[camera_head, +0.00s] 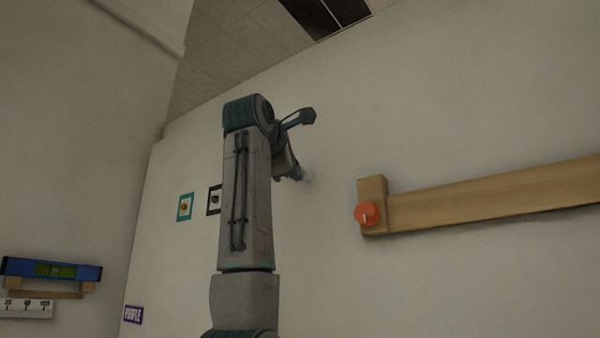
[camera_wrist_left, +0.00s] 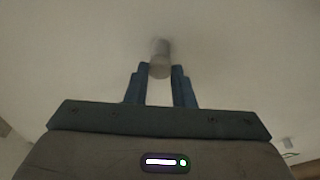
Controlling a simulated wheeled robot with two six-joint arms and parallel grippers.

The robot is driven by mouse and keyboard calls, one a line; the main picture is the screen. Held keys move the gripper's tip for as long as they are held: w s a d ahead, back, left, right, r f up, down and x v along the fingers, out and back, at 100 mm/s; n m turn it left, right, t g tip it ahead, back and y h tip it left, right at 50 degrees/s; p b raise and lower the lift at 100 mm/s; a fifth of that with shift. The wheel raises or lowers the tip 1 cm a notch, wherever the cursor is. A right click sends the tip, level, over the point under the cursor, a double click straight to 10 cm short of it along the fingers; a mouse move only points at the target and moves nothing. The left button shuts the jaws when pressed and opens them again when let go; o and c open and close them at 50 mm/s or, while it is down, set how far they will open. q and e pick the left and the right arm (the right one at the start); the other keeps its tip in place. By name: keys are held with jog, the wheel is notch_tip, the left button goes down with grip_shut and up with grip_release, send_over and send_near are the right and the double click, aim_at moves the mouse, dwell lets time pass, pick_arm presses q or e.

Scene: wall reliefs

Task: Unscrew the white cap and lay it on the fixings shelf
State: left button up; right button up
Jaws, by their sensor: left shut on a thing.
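The white cap (camera_wrist_left: 160,58) is a small pale cylinder at the wall, seen at the upper middle of the left wrist view. My left gripper (camera_wrist_left: 160,72) is shut on it, with one blue finger on each side. In the head view my left gripper (camera_head: 298,176) reaches the wall, and only a faint pale bit of the cap (camera_head: 309,176) shows beside the fingertips. I cannot tell how far the cap is turned. No shelf that I can surely call the fixings shelf shows. My right gripper is out of view.
A wooden rail (camera_head: 490,195) with an orange knob (camera_head: 366,213) runs along the wall at right. Two small framed pictures (camera_head: 185,207) (camera_head: 214,200) hang left of my arm. A blue level (camera_head: 50,268) sits on wooden supports at far left, above a white strip (camera_head: 27,308). A purple sign (camera_head: 133,314) is low.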

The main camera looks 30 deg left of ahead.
pick_arm(q)
jog(key=n+h+p, duration=0.1)
jog(key=n, duration=0.3)
jog(key=shift+n+g, duration=0.3)
jog(key=shift+g, duration=0.1)
jog(key=o, duration=0.7)
jog(key=shift+a, duration=0.1)
